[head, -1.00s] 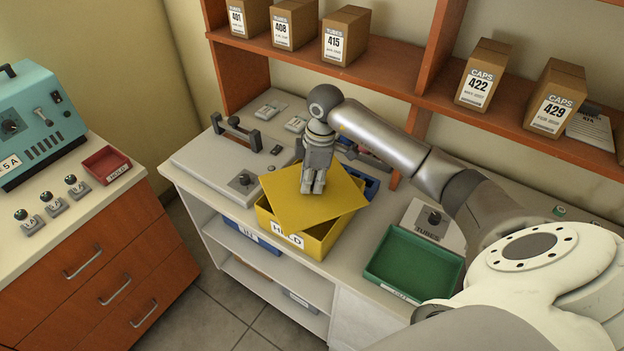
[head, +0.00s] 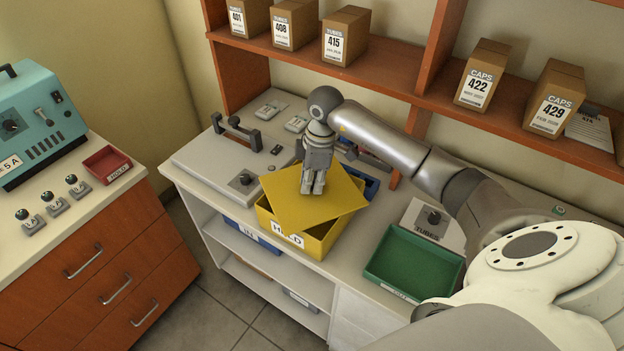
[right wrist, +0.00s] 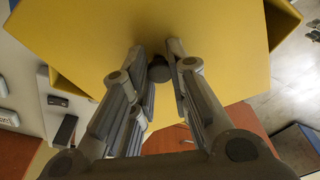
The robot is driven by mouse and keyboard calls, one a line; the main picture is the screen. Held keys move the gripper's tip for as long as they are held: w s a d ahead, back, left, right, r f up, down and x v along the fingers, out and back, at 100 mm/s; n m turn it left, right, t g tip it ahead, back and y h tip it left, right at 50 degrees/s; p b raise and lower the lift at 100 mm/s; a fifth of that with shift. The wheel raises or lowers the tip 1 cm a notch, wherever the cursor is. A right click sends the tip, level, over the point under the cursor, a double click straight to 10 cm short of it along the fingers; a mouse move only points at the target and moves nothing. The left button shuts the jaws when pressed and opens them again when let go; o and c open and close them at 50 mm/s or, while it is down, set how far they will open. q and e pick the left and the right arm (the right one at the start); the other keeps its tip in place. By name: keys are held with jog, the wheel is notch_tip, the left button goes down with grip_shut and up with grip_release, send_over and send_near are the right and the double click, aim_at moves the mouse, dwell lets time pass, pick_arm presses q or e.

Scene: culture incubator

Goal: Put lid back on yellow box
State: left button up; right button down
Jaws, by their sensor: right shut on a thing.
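The yellow box (head: 318,246) stands on the white counter, with a partly covered label on its front. Its flat yellow lid (head: 335,205) is over the box, turned at an angle to the rim, with corners overhanging and part of the inside showing at the right. My right gripper (head: 312,190) points down at the lid's middle. In the right wrist view its fingers (right wrist: 160,65) are closed around a small dark knob (right wrist: 159,70) on the lid (right wrist: 210,25). Whether the lid touches the rim is unclear. My left gripper is not seen.
A green tray (head: 371,272) lies right of the box, by a grey TUBES panel (head: 452,232). A blue tray (head: 371,188) sits behind the box. A white unit with a dark handle (head: 222,175) is at left. A shelf with cartons (head: 345,40) runs above the counter.

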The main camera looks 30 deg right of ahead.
dwell(0.7)
jog(key=c, duration=1.3)
grip_release()
jog(key=shift+o, duration=0.3)
jog(key=o, duration=0.4)
jog(key=shift+r+p, duration=3.05)
jog(key=shift+r, duration=0.45)
